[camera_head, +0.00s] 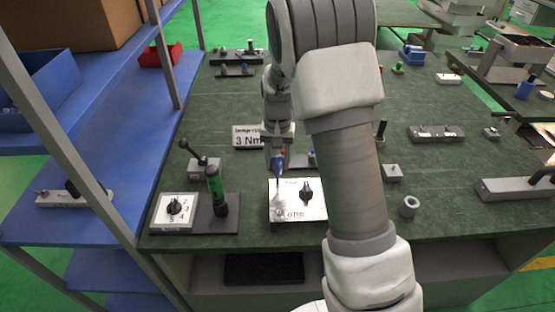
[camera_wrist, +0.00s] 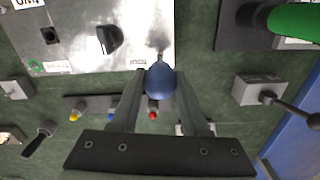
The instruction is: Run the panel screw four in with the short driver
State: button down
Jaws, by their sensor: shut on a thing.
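My gripper (camera_head: 279,155) is shut on the short driver (camera_head: 278,163), which has a blue handle. In the wrist view my gripper (camera_wrist: 160,82) has a finger on each side of the blue driver handle (camera_wrist: 160,84). The driver points down at a corner area of the light metal panel (camera_head: 305,207), which carries a black knob (camera_head: 306,191). The panel also fills the upper left of the wrist view (camera_wrist: 75,35). The driver's tip meets or nearly meets the panel near its edge. Whether a screw sits under it is too small to tell.
A rack with yellow, blue and red pieces (camera_wrist: 88,104) lies beside the panel. A grey cup (camera_head: 408,207) is at right.

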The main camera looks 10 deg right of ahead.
jog(key=shift+r, duration=0.1)
dwell(0.3)
jog(key=shift+r, duration=0.3)
jog(key=n, duration=0.3)
jog(key=shift+n, duration=0.4)
jog(key=shift+n, duration=0.4)
jog(key=n, duration=0.3)
